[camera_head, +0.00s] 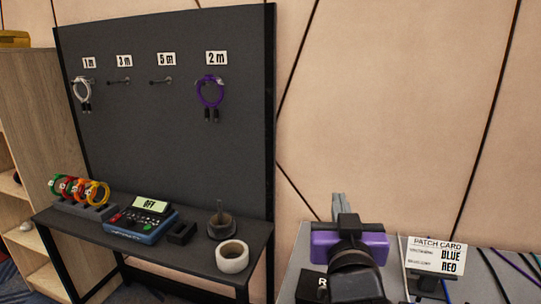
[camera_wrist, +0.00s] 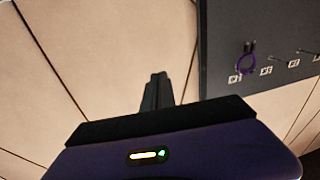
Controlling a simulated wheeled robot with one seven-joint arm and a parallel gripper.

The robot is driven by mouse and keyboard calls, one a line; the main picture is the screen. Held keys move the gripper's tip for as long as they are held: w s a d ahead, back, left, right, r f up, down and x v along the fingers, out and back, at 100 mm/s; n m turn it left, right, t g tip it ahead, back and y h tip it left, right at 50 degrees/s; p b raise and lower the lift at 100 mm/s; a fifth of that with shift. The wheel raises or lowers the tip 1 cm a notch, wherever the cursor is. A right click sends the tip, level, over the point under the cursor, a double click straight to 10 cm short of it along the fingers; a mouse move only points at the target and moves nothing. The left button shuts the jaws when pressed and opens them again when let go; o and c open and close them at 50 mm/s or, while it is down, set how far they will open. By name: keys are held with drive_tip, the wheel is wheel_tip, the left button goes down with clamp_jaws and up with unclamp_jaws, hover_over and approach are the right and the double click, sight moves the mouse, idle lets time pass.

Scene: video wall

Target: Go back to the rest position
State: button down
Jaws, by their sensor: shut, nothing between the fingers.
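My gripper (camera_head: 339,206) is raised at the lower right of the head view, above the right-hand table and in front of the bare wall panels. Its fingers (camera_wrist: 157,92) are together in the wrist view, with nothing between them. My purple and black wrist partly hides the table behind it. The gripper is apart from the dark pegboard (camera_head: 170,120), which stands to its left. No other object touches the fingers.
A white cable (camera_head: 81,92) and a purple cable (camera_head: 210,92) hang on the pegboard. The bench (camera_head: 195,250) below holds coloured rings, a tester (camera_head: 142,222) and a tape roll (camera_head: 232,257). A patch card (camera_head: 437,255) stands right of my arm.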

drive_tip(key=s+f+n+t+y+p, duration=0.1)
drive_tip(key=s+f+n+y, duration=0.15)
drive_tip(key=s+f, duration=0.4)
drive_tip(key=s+f+n+y+p, duration=0.1)
drive_tip(key=s+f+y, duration=0.25)
drive_tip(key=s, duration=0.55)
drive_tip(key=s+d+f+g+h+p, duration=0.1)
drive_tip(key=s+d+f, duration=0.1)
drive_tip(key=s, duration=0.7)
drive_tip(key=s+d+f+m+g+h+p, duration=0.1)
drive_tip(key=s+d+f+g, duration=0.1)
drive_tip(key=s, duration=0.8)
drive_tip(key=s+d+f+m+g+h+p, duration=0.1)
drive_tip(key=s+f, duration=0.3)
drive_tip(key=s, duration=0.5)
drive_tip(key=shift+s+d+f+g+p, duration=0.25)
drive_tip(key=shift+s+d+g+p, duration=0.05)
drive_tip(key=shift+s+d+p, duration=0.15)
